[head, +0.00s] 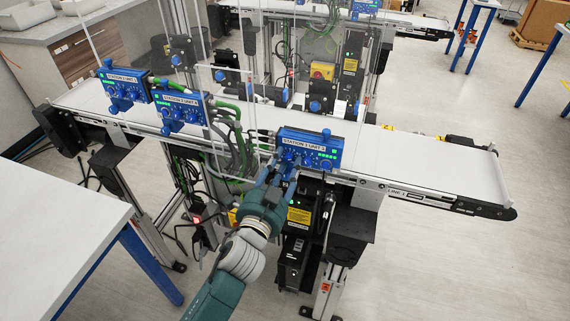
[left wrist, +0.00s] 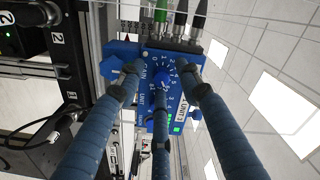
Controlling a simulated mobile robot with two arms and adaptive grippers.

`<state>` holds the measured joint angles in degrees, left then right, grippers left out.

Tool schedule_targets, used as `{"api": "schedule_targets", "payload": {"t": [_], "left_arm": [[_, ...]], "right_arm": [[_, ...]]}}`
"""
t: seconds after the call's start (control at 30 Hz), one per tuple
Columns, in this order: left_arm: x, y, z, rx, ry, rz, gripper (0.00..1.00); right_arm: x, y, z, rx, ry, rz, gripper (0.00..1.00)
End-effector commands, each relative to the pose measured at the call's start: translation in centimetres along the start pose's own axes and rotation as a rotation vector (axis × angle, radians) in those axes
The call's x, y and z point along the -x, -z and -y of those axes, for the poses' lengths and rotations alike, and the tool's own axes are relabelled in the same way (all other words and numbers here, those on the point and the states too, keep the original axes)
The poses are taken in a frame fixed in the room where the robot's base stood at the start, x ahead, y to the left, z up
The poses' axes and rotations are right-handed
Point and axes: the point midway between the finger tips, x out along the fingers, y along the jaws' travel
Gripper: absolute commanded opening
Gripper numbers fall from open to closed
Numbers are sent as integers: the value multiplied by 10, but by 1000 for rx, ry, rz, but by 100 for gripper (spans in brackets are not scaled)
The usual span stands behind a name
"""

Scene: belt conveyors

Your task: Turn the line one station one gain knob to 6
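A blue control unit (head: 309,149) with a station label sits on the front conveyor's near edge in the head view; the label is too small to read surely. My left gripper (head: 278,172) reaches its left part from below. In the left wrist view, the blue unit (left wrist: 168,70) shows a gain dial with numbers around a blue knob (left wrist: 157,87). My left gripper (left wrist: 158,88) has its blue fingers spread around this knob; contact cannot be told. The knob's pointer setting is not clear. My right gripper is not in view.
Two similar blue units, one at the far left (head: 124,86) and one in the middle (head: 181,110), stand along the same conveyor (head: 420,164), marked line 1 at right. Clear panels and green cables (head: 238,135) stand close behind the gripper. A white table (head: 50,235) is at left.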

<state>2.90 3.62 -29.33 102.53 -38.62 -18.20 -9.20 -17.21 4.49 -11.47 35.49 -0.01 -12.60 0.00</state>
Motion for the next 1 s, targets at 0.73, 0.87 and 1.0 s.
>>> {"api": "schedule_targets", "payload": {"t": [0.73,0.87,1.0], "left_arm": [[107,-1,0,2,-1,2,35],[118,-1,0,1,0,1,35],[121,-1,0,0,0,0,35]], "right_arm": [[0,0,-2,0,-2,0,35],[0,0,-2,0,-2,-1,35],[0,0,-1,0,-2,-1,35]]}}
